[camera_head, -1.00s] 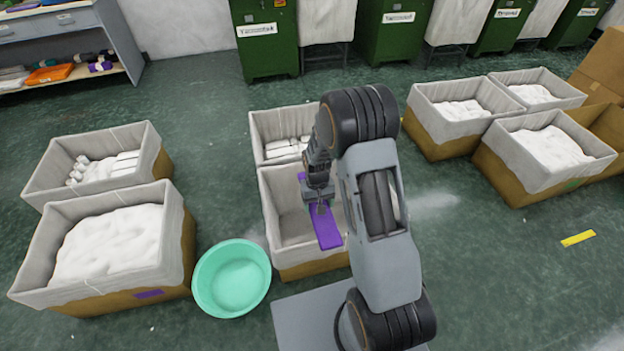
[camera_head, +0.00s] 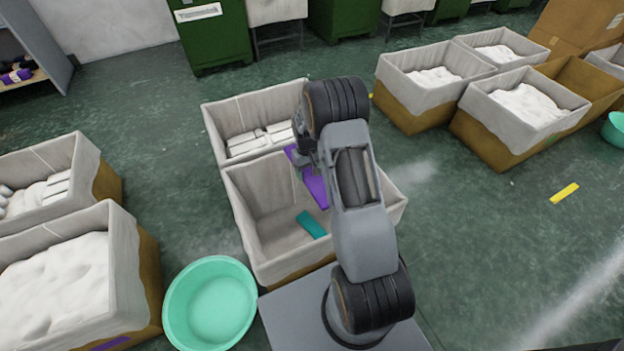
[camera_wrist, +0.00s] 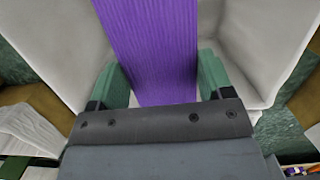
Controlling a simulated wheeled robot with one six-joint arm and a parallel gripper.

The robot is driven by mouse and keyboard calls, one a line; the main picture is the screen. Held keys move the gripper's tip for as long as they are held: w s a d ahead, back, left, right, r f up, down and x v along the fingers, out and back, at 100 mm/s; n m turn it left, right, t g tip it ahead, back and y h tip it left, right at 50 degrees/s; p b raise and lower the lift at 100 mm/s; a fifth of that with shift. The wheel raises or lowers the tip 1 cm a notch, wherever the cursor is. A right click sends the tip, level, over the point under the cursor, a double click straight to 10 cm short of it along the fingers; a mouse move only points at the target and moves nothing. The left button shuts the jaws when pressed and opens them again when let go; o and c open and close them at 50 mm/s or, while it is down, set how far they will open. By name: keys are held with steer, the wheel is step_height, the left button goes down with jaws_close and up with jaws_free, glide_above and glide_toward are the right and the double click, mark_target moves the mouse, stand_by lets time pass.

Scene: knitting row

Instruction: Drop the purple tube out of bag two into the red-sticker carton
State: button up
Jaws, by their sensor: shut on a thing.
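My gripper (camera_head: 306,160) is shut on the purple tube (camera_head: 316,188), a long flat piece. In the head view the tube is over the right part of an open lined carton (camera_head: 262,202) in front of me. In the wrist view the purple tube (camera_wrist: 150,45) runs between the two green fingers of my gripper (camera_wrist: 157,80). A teal piece (camera_head: 312,224) lies inside that carton. I see no red sticker on any carton, and no bag marking that I can read.
A carton with white packs (camera_head: 262,138) stands behind. Another carton (camera_head: 130,245) with a purple sticker is at left, beside a mint basin (camera_head: 211,305). Several cartons stand at right, the nearest (camera_head: 478,128) with a green mark.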

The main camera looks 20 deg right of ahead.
steer(key=shift+w+d+f+b, duration=0.1)
steer(key=shift+d+f+b, duration=0.15)
steer(key=shift+f, duration=0.2)
steer(key=shift+w+d+f+b, duration=0.1)
steer(key=shift+d+f+b, duration=0.15)
steer(key=shift+f, duration=0.15)
step_height(320, 180, down, 5)
steer(key=b, duration=0.3)
steer(key=shift+b, duration=0.3)
steer(key=o, duration=0.9)
steer(key=r+p, duration=0.1)
steer(key=r, duration=0.3)
steer(key=w+r+p, duration=0.1)
steer(key=r, duration=0.4)
steer(key=w+r+p, duration=0.1)
steer(key=r, duration=0.3)
steer(key=shift+r+p, duration=0.3)
steer(key=shift+p, duration=0.05)
